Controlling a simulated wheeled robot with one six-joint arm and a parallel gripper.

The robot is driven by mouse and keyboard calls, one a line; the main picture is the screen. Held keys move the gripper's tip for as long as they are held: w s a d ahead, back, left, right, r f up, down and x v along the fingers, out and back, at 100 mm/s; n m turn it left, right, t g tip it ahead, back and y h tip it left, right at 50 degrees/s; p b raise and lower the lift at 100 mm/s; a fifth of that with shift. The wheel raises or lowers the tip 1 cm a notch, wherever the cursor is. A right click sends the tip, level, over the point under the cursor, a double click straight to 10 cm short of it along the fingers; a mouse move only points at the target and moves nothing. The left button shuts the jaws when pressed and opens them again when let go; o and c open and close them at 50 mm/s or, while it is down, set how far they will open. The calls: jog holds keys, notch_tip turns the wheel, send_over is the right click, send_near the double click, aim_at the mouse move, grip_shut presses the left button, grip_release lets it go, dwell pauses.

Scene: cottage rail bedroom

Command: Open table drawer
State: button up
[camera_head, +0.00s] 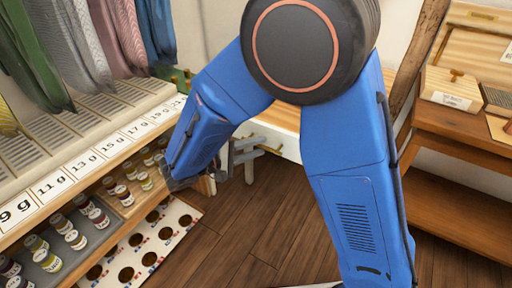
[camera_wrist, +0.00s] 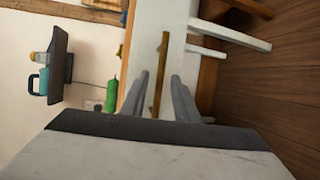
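The table (camera_head: 274,116) stands beyond my arm in the head view, with a wooden top and a white front. In the wrist view the picture is turned sideways, and the white drawer front (camera_wrist: 150,35) carries a long brass handle (camera_wrist: 162,60). My gripper (camera_wrist: 159,98) is open, with one grey finger on each side of the handle and a gap to both. I cannot tell how deep the handle sits between the fingers. The drawer looks shut. In the head view my gripper (camera_head: 247,153) is beside the white front, and my arm hides part of the table.
A rack with hanging fabrics (camera_head: 85,45) and a shelf of small jars (camera_head: 75,238) stand at left. A wooden desk (camera_head: 465,125) is at right. The wrist view shows a green bottle (camera_wrist: 112,96) and a teal mug (camera_wrist: 42,82). Wooden floor (camera_head: 262,225) is clear below the table.

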jog(key=v, duration=1.7)
jog(key=shift+s, duration=0.15)
jog(key=shift+r, duration=0.15)
jog(key=d+r+m+g+y, duration=0.15)
jog(key=d+g, duration=0.25)
jog(key=d, duration=0.7)
jog(key=d+r+m+g+y, duration=0.1)
jog(key=d+r+g+y, duration=0.15)
jog(key=d, duration=0.95)
jog(key=s+d+m+t+y, duration=0.3)
jog(key=s+d+y, duration=0.6)
jog(key=s+d, duration=0.4)
jog(key=d+m, duration=0.1)
jog(key=d, duration=0.1)
jog(key=shift+s+d+r+m+y, duration=0.15)
jog(key=shift+s+d+m+y, duration=0.05)
jog(key=shift+d+m+y, duration=0.2)
